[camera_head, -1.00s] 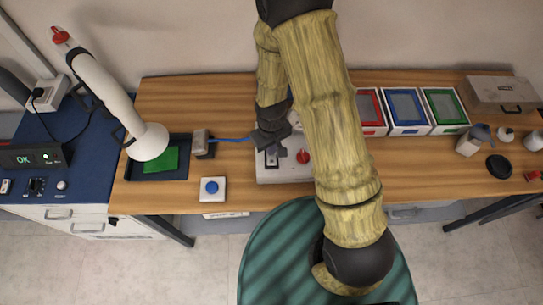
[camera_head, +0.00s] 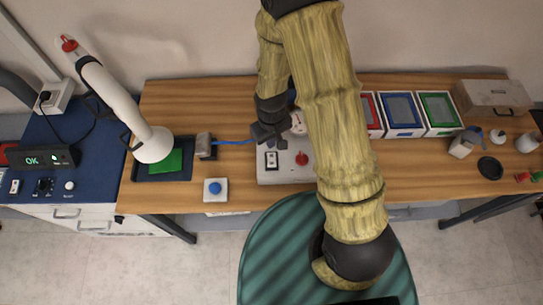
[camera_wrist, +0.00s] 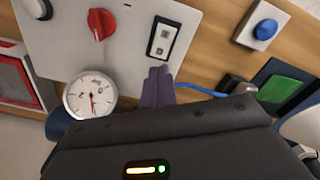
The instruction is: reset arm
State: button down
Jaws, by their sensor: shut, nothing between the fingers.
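My gripper (camera_head: 268,138) is above the light grey control panel (camera_head: 268,178) at the middle of the wooden table. In the wrist view its dark fingers (camera_wrist: 158,88) are together with nothing between them, in front of the panel (camera_wrist: 140,30). The panel carries a black-and-white rocker switch (camera_head: 271,160) and a red knob (camera_head: 302,158). A round dial gauge (camera_wrist: 90,94) shows beside the panel. My arm hides part of the panel in the head view.
A blue button box (camera_head: 215,189) sits left of the panel. A green plate (camera_head: 165,161) lies in a dark tray under a white extraction arm (camera_head: 115,100). Red, blue and green bins (camera_head: 403,108) stand to the right. A grey case (camera_head: 492,95) sits at the far right.

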jog(key=shift+r, duration=0.45)
jog(key=shift+d, duration=0.1)
jog(key=s+d+r+m+t+b, duration=0.1)
jog(key=s+d+r+m+b, duration=0.1)
jog(key=d+r, duration=0.3)
jog(key=s+d+r+m+t+b, duration=0.1)
jog(key=s+d+r+m+b, duration=0.1)
jog(key=d+r, duration=0.4)
notch_tip(320, 180, up, 3)
jog(key=shift+s+d+r+m+t, duration=0.15)
jog(key=shift+s+d+m+t, duration=0.15)
jog(key=shift+s+m, duration=0.7)
jog(key=shift+s, duration=0.1)
